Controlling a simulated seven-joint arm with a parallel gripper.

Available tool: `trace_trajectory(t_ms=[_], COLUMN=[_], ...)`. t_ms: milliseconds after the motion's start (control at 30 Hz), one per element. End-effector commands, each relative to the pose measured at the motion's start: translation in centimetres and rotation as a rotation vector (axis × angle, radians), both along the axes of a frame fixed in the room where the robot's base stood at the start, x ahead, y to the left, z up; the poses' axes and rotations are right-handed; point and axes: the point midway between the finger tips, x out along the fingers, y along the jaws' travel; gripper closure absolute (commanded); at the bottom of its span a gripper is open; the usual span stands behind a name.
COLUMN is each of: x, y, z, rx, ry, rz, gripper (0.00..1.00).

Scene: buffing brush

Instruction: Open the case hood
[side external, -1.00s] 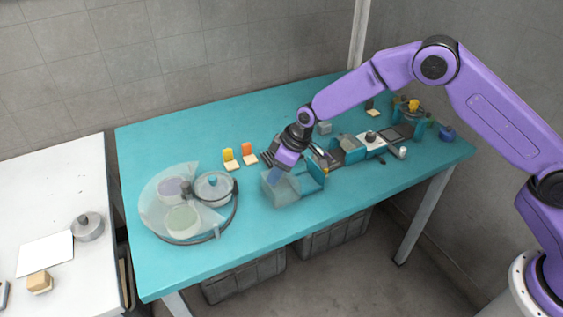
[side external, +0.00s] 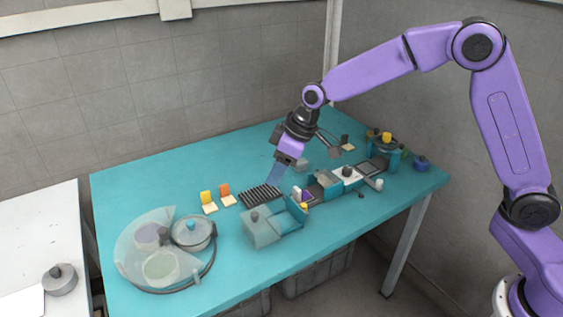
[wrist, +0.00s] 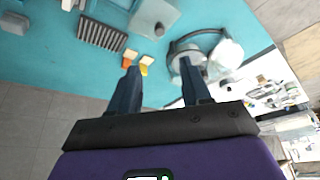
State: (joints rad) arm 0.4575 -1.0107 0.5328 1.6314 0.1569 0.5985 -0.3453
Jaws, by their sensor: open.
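A translucent grey-green hood (side external: 262,228) with a small dark knob sits at the teal case (side external: 297,212) near the table's front edge. It looks lowered, but its exact seating is hard to tell. A pale translucent box, probably this hood, shows at the top of the wrist view (wrist: 153,17). My gripper (side external: 275,174) is open and empty, above the table behind the hood and apart from it. In the wrist view, its two dark blue fingers (wrist: 160,72) stand wide apart with nothing between them.
A black ribbed rack (side external: 261,195) lies behind the hood, beneath my gripper. Yellow (side external: 208,202) and orange (side external: 226,195) cards stand left of it. A round tray with a clear cover (side external: 160,250) is at left. Fixtures (side external: 347,174) line the right.

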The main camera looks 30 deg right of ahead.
Motion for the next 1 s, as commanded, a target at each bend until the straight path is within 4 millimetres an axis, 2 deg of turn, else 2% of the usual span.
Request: trace_trajectory(t_ms=[200,767,867,967,1000], x=[-0.5,-0.9,-3.0,-7.0,-9.0], y=[-0.5,-0.5,-0.5,-0.7,-1.0], z=[1.5,1.8,2.2,3.0,3.3], rx=[0.000,-0.002,-0.010,-0.030,-0.041], ry=[0.000,0.004,0.018,0.048,0.062], rz=[0.000,0.004,0.023,0.058,0.076], gripper=[0.52,0.52,0.52,0.52,0.52])
